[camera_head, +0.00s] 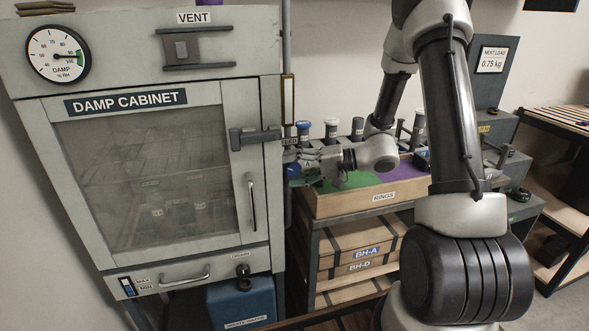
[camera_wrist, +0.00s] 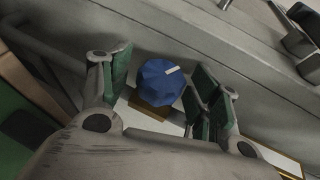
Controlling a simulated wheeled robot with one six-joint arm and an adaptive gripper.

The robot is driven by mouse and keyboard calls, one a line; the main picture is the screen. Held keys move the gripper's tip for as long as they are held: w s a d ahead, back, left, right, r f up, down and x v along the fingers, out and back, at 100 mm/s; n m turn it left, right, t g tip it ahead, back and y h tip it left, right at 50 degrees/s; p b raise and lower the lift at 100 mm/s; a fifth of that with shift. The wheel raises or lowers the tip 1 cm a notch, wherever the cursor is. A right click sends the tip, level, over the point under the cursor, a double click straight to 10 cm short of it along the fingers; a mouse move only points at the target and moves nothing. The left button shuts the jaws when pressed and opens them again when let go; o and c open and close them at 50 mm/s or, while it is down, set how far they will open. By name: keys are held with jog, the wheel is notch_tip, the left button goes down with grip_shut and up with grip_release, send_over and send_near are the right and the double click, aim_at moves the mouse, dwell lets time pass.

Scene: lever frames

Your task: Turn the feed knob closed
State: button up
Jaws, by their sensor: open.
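The feed knob (camera_wrist: 160,85) is a blue faceted knob with a white pointer mark near its upper right edge in the wrist view. In the head view the blue knob (camera_head: 293,170) shows small at the right side of the damp cabinet, partly hidden by my gripper. My gripper (camera_head: 303,163) is at the knob, pointing left towards the cabinet side. In the wrist view my gripper (camera_wrist: 162,88) is open, with one green-padded finger on each side of the knob. A gap shows on the left; on the right the pad is close, and I cannot tell whether it touches.
The damp cabinet (camera_head: 262,170) has a door latch (camera_head: 255,138) and a handle near my gripper. A vertical pipe (camera_head: 287,100) runs beside it. A wooden rings box (camera_head: 345,203) sits on the shelf under my arm, with several capped bottles behind. A dark drain knob (camera_head: 243,277) is low on the cabinet.

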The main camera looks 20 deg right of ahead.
jog(key=c, duration=1)
jog(key=shift+f+m+t+y, duration=0.2)
jog(key=shift+m+t+y, duration=0.15)
jog(key=shift+y, duration=0.45)
jog(key=shift+r+m+t+y, duration=0.1)
jog(key=shift+m+t+y, duration=0.4)
jog(key=shift+y, duration=0.6)
jog(key=o, duration=1)
jog(key=shift+d, duration=0.1)
jog(key=v, duration=1.1)
jog(key=shift+s+d, duration=0.15)
jog(key=shift+d, duration=0.25)
